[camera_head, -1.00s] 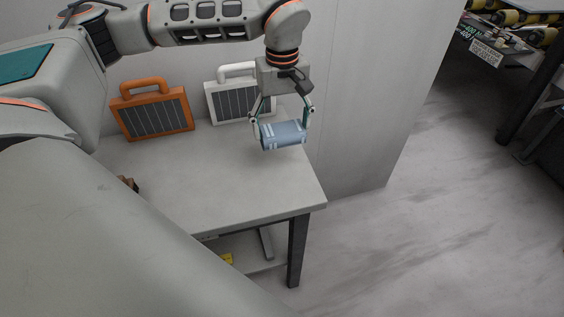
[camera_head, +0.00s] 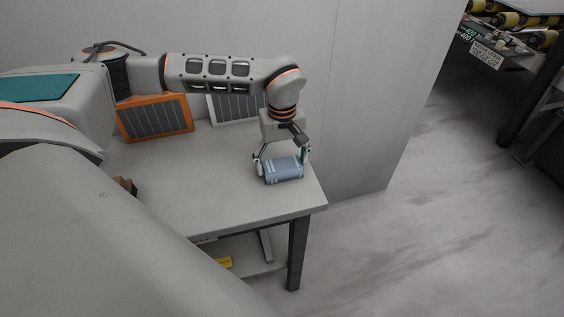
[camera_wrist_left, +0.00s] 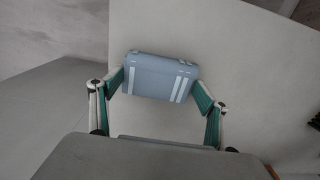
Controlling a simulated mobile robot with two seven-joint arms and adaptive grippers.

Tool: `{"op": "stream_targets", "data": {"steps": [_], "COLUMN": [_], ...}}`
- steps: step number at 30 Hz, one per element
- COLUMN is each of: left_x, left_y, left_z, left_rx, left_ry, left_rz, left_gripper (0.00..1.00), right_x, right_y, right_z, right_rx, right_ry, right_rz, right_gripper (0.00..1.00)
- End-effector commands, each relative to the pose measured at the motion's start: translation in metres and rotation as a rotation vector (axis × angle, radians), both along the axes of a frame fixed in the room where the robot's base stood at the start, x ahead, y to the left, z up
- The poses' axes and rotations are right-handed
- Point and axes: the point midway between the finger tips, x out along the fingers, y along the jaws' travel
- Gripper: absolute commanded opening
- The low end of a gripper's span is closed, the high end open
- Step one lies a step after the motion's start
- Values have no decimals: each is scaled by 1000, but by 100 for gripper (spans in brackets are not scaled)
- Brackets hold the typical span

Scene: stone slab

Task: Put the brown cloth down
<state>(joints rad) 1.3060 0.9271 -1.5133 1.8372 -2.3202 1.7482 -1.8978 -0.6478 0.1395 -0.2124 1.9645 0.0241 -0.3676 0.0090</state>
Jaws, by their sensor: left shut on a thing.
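My left gripper (camera_head: 282,166) is shut on a blue-grey block-like thing with pale stripes (camera_head: 284,171), low over the right end of the stone slab table (camera_head: 215,200). In the left wrist view the striped thing (camera_wrist_left: 160,77) sits between the two fingers, one at each end. I cannot tell whether it touches the slab. It does not look like a brown cloth. A small brown thing (camera_head: 125,186) lies on the left part of the slab, partly hidden by my own body. My right gripper is not in view.
An orange-framed panel (camera_head: 155,117) and a white-framed panel (camera_head: 237,108) stand at the slab's back against the wall, partly covered by my left arm. The slab's middle is clear. A yellow thing (camera_head: 224,262) lies below the table. Open floor is to the right.

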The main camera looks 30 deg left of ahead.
Motion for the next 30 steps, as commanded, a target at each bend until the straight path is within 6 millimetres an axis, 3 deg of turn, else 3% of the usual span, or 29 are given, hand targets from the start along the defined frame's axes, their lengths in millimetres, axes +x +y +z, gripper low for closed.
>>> {"op": "stream_targets", "data": {"steps": [8,9,10,23,30], "left_x": [0,0,0,0,1], "left_y": [0,0,0,0,0], "left_z": [-3,-2,-2,3,42], "left_rx": [1,0,0,-1,0], "left_ry": [1,0,0,-2,-6], "left_rz": [0,0,0,0,1], "left_gripper": [59,86,93,93,93], "right_x": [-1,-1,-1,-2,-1], "right_y": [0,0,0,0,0], "right_z": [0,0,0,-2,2], "right_rx": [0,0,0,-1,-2], "right_ry": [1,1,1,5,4], "right_rz": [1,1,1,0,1], "right_gripper": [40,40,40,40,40]}}
